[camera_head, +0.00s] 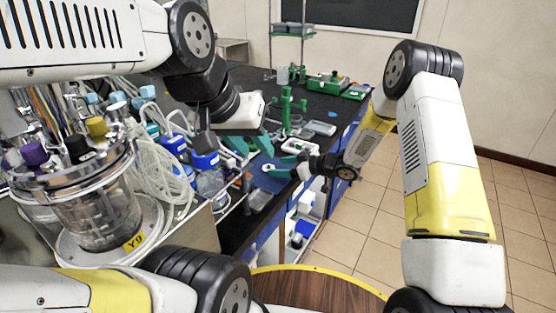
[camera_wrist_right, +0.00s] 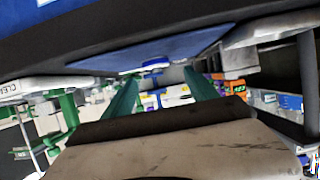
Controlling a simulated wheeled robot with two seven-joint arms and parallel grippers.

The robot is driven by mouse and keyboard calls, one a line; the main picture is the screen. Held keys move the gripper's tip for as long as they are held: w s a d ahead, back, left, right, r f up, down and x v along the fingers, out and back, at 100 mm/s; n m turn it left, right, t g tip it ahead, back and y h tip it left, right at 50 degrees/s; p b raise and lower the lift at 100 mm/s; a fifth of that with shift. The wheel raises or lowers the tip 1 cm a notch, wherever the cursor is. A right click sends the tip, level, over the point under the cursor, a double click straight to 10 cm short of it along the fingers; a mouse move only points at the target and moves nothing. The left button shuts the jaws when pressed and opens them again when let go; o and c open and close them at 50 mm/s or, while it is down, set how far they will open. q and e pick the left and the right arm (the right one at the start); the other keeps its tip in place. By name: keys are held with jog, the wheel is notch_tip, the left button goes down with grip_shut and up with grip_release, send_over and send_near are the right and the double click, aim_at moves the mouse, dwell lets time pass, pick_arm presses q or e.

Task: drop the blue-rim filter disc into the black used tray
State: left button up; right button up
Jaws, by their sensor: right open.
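A small round white disc with a blue edge, which looks like the filter disc (camera_head: 268,167), lies on a blue mat (camera_head: 262,181) on the black bench. In the right wrist view the disc (camera_wrist_right: 155,65) shows between the far ends of the green fingers. My right gripper (camera_head: 275,166) is open at the disc, its fingers apart on either side (camera_wrist_right: 160,85); I cannot tell whether they touch it. My left gripper (camera_head: 251,147) hangs above the bench just behind, its green fingers apart and empty. I cannot make out the black used tray with certainty.
A glass bioreactor (camera_head: 95,190) with coiled clear tubing (camera_head: 155,150) fills the left. Blue-capped bottles (camera_head: 203,158) stand left of the mat. A clear tray (camera_head: 259,200) is at the front edge. A green stand (camera_head: 287,110) and a grey tray (camera_head: 320,128) are farther back.

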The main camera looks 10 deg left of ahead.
aim_at(271, 167)
jog(key=x, duration=0.5)
jog(key=shift+w+d+f, duration=0.2)
jog(key=shift+d, duration=0.05)
jog(key=shift+r, duration=0.1)
grip_shut()
